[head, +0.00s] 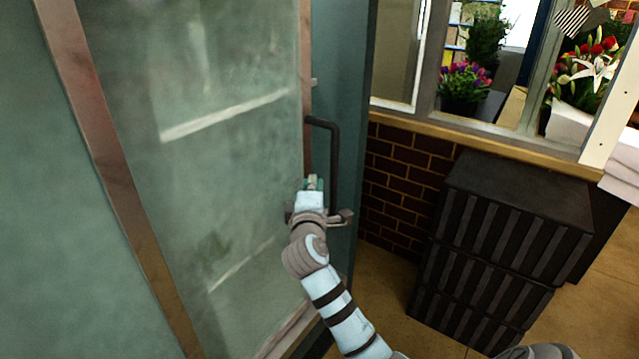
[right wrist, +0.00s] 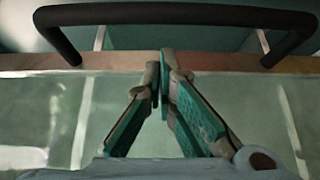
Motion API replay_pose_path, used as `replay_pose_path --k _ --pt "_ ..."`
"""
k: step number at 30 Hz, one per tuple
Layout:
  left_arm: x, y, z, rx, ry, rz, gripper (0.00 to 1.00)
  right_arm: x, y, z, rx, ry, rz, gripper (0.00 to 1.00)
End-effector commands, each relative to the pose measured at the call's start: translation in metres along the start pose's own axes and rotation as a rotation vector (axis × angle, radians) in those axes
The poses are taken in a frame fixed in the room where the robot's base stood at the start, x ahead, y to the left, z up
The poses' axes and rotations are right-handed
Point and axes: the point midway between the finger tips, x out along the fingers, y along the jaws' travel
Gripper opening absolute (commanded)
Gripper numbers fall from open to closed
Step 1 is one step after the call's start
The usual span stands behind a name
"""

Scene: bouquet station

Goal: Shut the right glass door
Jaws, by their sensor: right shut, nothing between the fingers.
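The glass door (head: 225,110) fills the left of the head view, with cloudy panes and a reddish-brown frame. Its dark bar handle (head: 335,150) stands out from the right-hand frame. I cannot tell how far the door stands open. My right gripper (head: 312,182) is at that frame, beside the lower part of the handle. In the right wrist view, its fingers (right wrist: 163,62) are shut and empty, their tips at the frame (right wrist: 210,63) between the two handle mounts. The handle (right wrist: 170,14) runs across the top, apart from the fingertips. Contact with the frame is unclear. My left gripper is out of view.
A teal panel (head: 345,75) stands just right of the door edge. Stacked black crates (head: 500,245) stand on the floor to the right, before a brick wall (head: 400,180). Flowers (head: 465,85) show behind window panes above. Some tan floor (head: 390,285) is clear.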

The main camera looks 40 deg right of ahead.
Motion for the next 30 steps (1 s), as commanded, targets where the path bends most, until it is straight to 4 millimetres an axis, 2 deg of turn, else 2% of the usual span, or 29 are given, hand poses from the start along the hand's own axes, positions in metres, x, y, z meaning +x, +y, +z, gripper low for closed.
replay_pose_path --k 6,20,26,30 --pt "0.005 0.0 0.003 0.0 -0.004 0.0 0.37 0.012 0.0 0.007 0.001 0.01 0.001 0.0" --pt "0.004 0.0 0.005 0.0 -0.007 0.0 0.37 0.017 0.001 0.011 -0.001 0.011 0.001 0.0" --pt "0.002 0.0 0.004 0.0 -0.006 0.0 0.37 0.041 0.002 0.03 -0.005 0.005 0.002 0.0" --pt "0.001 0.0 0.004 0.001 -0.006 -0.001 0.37 0.069 0.002 0.054 -0.007 -0.001 0.002 0.0"
